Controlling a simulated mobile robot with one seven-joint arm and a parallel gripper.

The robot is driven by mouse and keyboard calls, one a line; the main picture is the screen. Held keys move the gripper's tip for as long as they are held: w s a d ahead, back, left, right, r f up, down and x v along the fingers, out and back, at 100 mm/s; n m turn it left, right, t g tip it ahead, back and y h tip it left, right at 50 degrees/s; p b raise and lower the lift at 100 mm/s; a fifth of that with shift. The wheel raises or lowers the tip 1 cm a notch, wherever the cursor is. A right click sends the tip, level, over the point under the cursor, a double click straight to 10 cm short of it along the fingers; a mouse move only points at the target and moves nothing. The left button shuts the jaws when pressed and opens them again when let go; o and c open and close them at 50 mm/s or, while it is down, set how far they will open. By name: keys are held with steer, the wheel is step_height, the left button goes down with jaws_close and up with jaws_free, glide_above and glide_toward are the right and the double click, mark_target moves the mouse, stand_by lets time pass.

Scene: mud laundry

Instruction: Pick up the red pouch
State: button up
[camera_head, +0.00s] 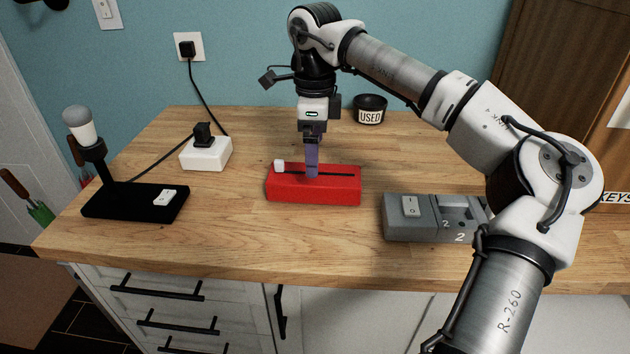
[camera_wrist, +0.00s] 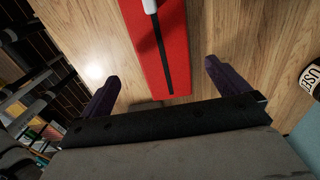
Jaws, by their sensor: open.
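The red pouch (camera_head: 313,188) is a box-like red case with a black slot line along its top and a white tab at one end. It lies on the middle of the wooden counter. My gripper (camera_head: 312,172) points down at the pouch's far side in the head view. In the wrist view the two dark purple fingers (camera_wrist: 162,84) are spread apart, with the near end of the red pouch (camera_wrist: 176,45) between and beyond them. Nothing is held. I cannot tell whether a finger touches the pouch.
A grey device (camera_head: 405,230) marked 2 lies to the right, partly behind my arm. A black lamp base (camera_head: 125,203) stands left, with a white power box (camera_head: 206,155) behind it. A black cup labelled USED (camera_head: 370,112) is at the back. Counter around the pouch is clear.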

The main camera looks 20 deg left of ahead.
mark_target(314, 183)
steer(key=f, duration=0.3)
steer(key=f+p, duration=0.1)
steer(key=f, duration=0.3)
steer(key=shift+w+a+f, duration=0.15)
steer(key=shift+w+f, duration=0.05)
steer(key=shift+f, duration=0.05)
steer(key=c, duration=1.2)
